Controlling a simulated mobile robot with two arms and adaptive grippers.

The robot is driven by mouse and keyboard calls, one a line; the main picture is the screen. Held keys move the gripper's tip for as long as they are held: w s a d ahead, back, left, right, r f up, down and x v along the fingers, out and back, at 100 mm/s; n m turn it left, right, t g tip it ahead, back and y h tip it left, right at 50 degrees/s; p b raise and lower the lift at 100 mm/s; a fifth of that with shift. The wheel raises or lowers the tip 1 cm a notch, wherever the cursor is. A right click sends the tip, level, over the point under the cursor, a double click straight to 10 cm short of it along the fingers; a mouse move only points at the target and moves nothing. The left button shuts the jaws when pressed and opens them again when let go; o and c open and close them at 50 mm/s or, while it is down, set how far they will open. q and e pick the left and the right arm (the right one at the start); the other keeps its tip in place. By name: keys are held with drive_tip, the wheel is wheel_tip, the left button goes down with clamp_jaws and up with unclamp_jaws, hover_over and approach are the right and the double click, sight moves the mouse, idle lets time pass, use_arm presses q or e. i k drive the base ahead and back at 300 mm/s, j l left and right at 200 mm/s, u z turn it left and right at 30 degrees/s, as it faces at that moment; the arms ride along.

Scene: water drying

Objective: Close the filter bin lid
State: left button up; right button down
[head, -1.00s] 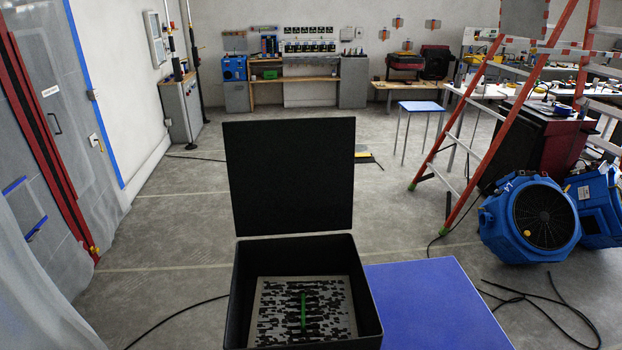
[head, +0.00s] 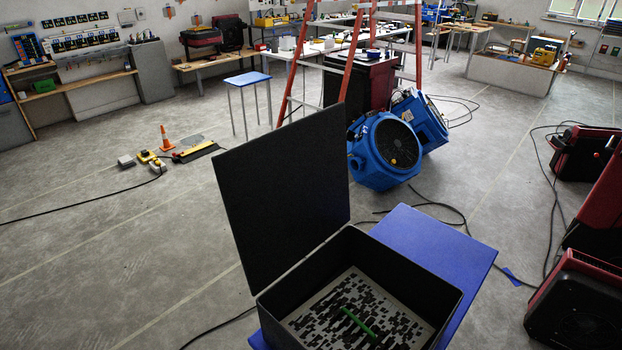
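The filter bin (head: 405,262) is a black open box on a blue-topped table, low in the head view. Its black lid (head: 283,195) stands upright on the bin's left side, so the bin is open. Inside lies a filter (head: 318,298), a light panel with dark speckles and a green strip (head: 358,324) on it. Neither of my grippers shows in the head view.
The blue table (head: 455,240) extends beyond the bin to the right. Blue fans (head: 385,152) and a red ladder (head: 350,60) stand behind. Red-and-black machines (head: 580,300) line the right edge. An orange cone (head: 167,144) and tools lie on the floor at left, with open floor around.

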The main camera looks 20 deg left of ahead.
sight(285, 189)
drive_tip(key=i+j+z, duration=0.1)
drive_tip(key=j+z, duration=0.25)
drive_tip(key=j, duration=0.35)
drive_tip(key=j+z, duration=0.35)
drive_tip(key=j, duration=0.3)
drive_tip(key=j+z, duration=0.4)
drive_tip(key=j, duration=0.35)
drive_tip(key=k+j+z, duration=0.15)
drive_tip(key=j+z, duration=0.2)
drive_tip(key=j, duration=0.3)
drive_tip(key=j+z, duration=0.2)
drive_tip(key=j, duration=0.5)
